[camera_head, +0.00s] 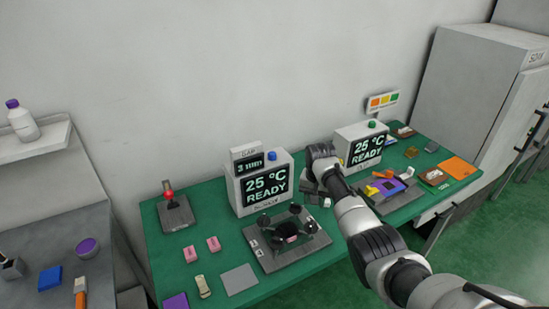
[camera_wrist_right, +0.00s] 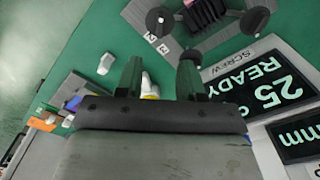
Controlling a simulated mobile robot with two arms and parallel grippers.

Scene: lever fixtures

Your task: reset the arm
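My right arm comes in from the lower right in the head view, and its gripper (camera_head: 318,190) hangs over the green table between the two display stations. In the right wrist view its two dark fingers stand apart, with a clear gap between the tips (camera_wrist_right: 160,70). A white and yellow thing (camera_wrist_right: 149,87) shows behind the gap, and I see nothing clearly gripped. My left gripper is in neither view. A lever with a red knob (camera_head: 169,193) stands on a grey base at the table's left.
A screw station (camera_head: 258,185) reads 25 °C READY, with a black-knobbed fixture (camera_head: 288,236) before it. A second station (camera_head: 361,148) stands right, near a purple and yellow fixture (camera_head: 388,187). Pink blocks (camera_head: 213,244) lie left of the fixture. A grey cabinet (camera_head: 475,100) stands far right.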

